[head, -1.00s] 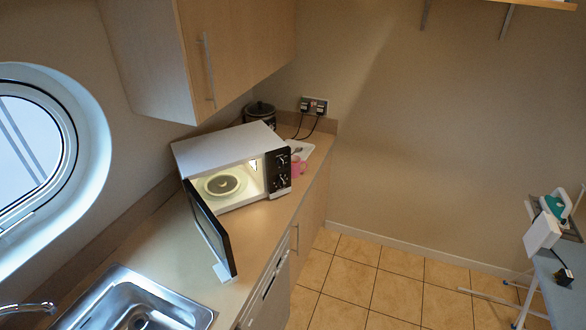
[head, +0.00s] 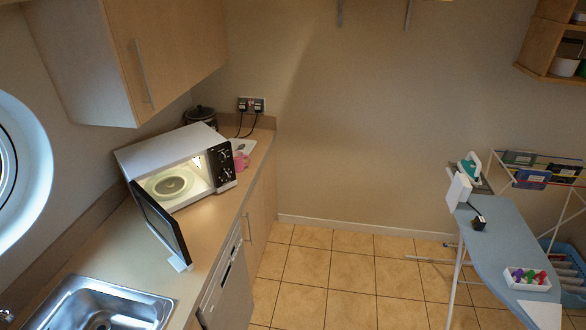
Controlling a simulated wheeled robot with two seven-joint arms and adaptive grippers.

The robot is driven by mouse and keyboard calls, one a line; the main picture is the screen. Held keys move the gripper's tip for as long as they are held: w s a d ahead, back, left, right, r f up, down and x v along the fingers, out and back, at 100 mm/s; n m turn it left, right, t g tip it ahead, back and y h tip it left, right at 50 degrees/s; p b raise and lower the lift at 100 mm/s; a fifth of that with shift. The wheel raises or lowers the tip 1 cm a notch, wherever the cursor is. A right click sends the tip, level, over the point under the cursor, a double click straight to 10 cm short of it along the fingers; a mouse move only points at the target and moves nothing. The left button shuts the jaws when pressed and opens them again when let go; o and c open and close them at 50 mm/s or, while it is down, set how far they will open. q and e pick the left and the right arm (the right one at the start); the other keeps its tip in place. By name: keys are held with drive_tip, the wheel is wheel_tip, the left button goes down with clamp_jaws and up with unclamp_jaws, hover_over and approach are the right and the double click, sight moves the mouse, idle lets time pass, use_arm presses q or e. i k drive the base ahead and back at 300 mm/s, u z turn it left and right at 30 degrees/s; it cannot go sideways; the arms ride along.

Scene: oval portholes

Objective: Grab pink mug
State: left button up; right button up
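The pink mug (head: 240,161) stands on the counter just past the right side of the microwave, near the counter's far end. The microwave partly hides it, and it looks small from here. Neither of my grippers shows in the head view.
The white microwave (head: 172,165) stands on the counter (head: 205,225) with its dark door (head: 160,222) swung open towards me. A sink (head: 105,305) is at the near left. An ironing board (head: 500,250) with an iron stands on the right. The tiled floor (head: 345,275) between is clear.

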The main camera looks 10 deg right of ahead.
sight(239, 156)
drive_tip(key=z, duration=1.15)
drive_tip(key=i, duration=1.95)
drive_tip(key=u, duration=0.9)
drive_tip(key=i, duration=0.85)
drive_tip(key=u, duration=1.15)
drive_tip(key=i, duration=0.2)
drive_tip(key=u, duration=0.15)
